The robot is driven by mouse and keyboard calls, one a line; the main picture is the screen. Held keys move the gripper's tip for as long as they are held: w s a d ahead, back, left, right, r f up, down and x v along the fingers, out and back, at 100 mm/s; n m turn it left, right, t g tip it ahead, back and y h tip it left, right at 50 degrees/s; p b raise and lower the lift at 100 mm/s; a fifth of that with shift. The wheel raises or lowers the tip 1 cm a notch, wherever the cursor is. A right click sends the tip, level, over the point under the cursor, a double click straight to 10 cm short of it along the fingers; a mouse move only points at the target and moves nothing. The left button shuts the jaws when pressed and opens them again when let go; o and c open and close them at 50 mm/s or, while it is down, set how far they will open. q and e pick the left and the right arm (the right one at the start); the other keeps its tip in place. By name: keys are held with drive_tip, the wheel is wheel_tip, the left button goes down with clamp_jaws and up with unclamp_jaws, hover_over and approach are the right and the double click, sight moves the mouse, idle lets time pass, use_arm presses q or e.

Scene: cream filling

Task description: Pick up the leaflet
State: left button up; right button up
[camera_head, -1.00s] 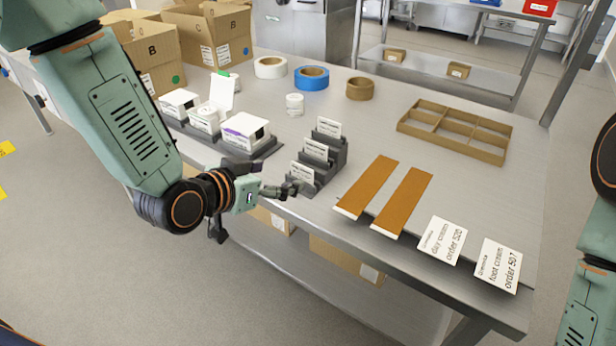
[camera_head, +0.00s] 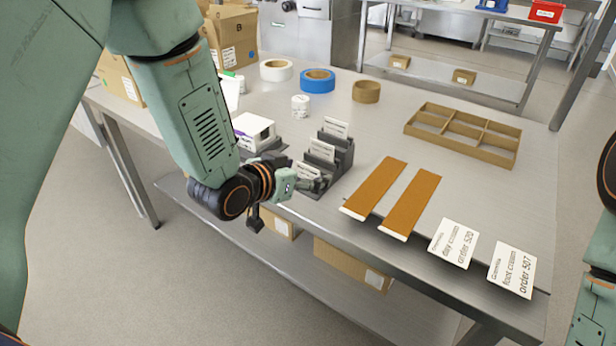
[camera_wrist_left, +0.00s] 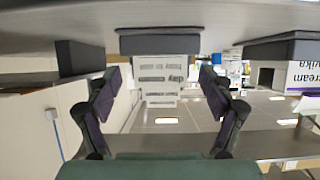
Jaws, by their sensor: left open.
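A dark stepped holder (camera_head: 344,160) stands near the table's front edge with three white leaflets in its tiers: the back one (camera_head: 335,127), the middle one (camera_head: 322,150) and the front one (camera_head: 307,171). My left gripper (camera_head: 312,184) is at the front tier, low beside the front leaflet. In the left wrist view, the open left gripper (camera_wrist_left: 160,85) has a pale printed panel (camera_wrist_left: 160,75), apparently a leaflet, between its fingers under a dark holder part (camera_wrist_left: 160,42). Contact cannot be told. My right gripper is out of view.
A white box (camera_head: 254,130) on a dark tray is beside the holder, partly behind my left arm. Two brown strips (camera_head: 375,187) (camera_head: 411,202) and two order cards (camera_head: 453,243) (camera_head: 512,270) lie to the right. A cardboard divider tray (camera_head: 462,135) and tape rolls (camera_head: 317,80) are farther back.

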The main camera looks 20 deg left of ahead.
use_arm(q)
drive_tip(key=shift+a, duration=0.1)
drive_tip(key=shift+c, duration=1.1)
drive_tip(key=c, duration=0.4)
drive_tip(key=shift+c, duration=0.7)
